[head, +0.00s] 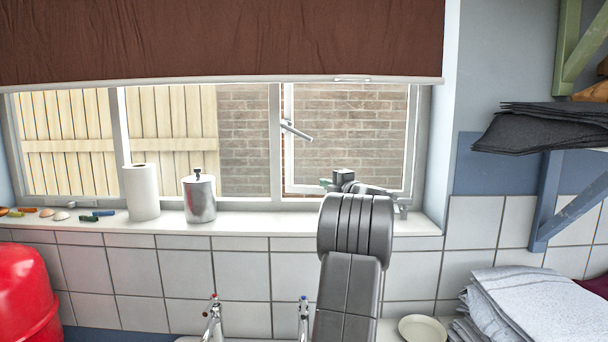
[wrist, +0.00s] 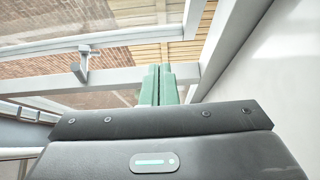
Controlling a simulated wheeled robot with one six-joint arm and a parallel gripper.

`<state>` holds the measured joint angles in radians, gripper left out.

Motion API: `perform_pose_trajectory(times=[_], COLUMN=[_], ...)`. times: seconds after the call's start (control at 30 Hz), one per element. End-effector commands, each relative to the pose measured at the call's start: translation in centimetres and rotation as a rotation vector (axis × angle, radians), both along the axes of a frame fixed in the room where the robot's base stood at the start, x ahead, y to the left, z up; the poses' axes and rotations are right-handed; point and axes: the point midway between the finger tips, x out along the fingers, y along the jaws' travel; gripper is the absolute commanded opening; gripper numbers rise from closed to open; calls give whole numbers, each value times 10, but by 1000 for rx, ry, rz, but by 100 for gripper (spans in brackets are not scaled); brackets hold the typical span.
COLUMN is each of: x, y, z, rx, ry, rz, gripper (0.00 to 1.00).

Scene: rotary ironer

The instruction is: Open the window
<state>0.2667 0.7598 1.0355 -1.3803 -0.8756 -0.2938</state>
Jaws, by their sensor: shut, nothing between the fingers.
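The right-hand window sash (head: 347,88) has a pale frame with a brick wall behind its glass. Its grey handle (head: 296,131) sits on the left side of the sash and slants down to the right. I cannot tell whether the sash stands ajar. My gripper (head: 325,183) is in front of the lower left part of the sash, below the handle; its green fingers are shut and empty. In the wrist view the closed fingers (wrist: 160,85) lie against the view of a pale frame bar (wrist: 110,78); contact is unclear. A small grey bracket-like part (wrist: 82,62) shows to their left.
A brown blind (head: 220,40) hangs over the window top. On the sill (head: 270,218) stand a paper roll (head: 143,192) and a metal canister (head: 199,198), left of my arm. Taps (head: 213,318) are below. A shelf with dark cloths (head: 545,125) and folded towels (head: 530,300) are right.

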Motion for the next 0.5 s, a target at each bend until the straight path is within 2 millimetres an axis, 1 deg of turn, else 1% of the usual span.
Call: perform_pose_trajectory(times=[0.07,0.17,0.5], x=[4,15,70], y=[3,10,48], z=[1,1,3], rx=[1,1,1], ry=[-1,0,0], rz=[6,6,6], gripper=[0,0,0])
